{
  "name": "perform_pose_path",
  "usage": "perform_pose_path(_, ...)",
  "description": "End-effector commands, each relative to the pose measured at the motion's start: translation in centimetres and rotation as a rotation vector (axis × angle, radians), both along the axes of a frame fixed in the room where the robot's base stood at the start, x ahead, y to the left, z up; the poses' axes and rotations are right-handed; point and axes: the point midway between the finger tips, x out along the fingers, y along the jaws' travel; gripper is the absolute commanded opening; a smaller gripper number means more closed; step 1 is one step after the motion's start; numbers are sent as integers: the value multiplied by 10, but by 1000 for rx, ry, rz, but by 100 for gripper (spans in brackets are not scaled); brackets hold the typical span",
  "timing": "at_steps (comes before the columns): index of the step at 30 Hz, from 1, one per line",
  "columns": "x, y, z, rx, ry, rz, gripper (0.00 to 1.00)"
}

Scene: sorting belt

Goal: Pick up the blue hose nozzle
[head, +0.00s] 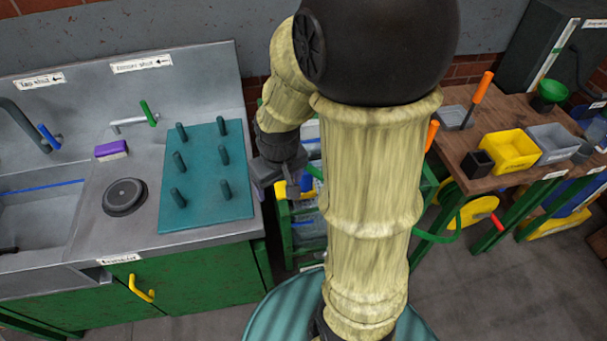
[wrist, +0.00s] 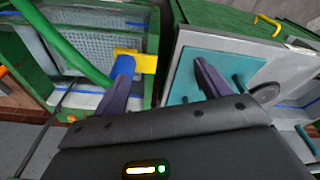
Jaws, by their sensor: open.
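A blue piece with a yellow part (wrist: 123,66), which looks like the blue hose nozzle, shows in the wrist view just beyond the tip of my gripper's left finger. That finger partly covers it, and I cannot tell whether they touch. My gripper (wrist: 161,74) is open, with nothing seen between its two fingers. In the head view my gripper (head: 276,187) hangs beside the right edge of the counter, next to the green-framed rack. I cannot make out the nozzle in the head view, where my arm covers much of that area.
A teal peg board (head: 205,205) lies on the steel counter, left of my gripper. The green-framed rack (head: 286,228) holds clear bins. A thick green tube (wrist: 62,42) crosses the wrist view's left. A wooden table (head: 457,148) with a yellow bin (head: 511,152) stands right.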

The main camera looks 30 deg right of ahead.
Motion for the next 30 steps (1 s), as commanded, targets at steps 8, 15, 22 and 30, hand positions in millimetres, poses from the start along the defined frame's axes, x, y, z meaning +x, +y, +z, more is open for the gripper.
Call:
perform_pose_path(8, 64, -79, 35, -6, 135, 160, 76)
perform_pose_path(15, 82, -116, 34, 11, 170, 228, 76)
perform_pose_path(22, 82, -116, 32, 9, 170, 230, 76)
perform_pose_path(30, 81, -115, 15, 12, 174, 232, 76)
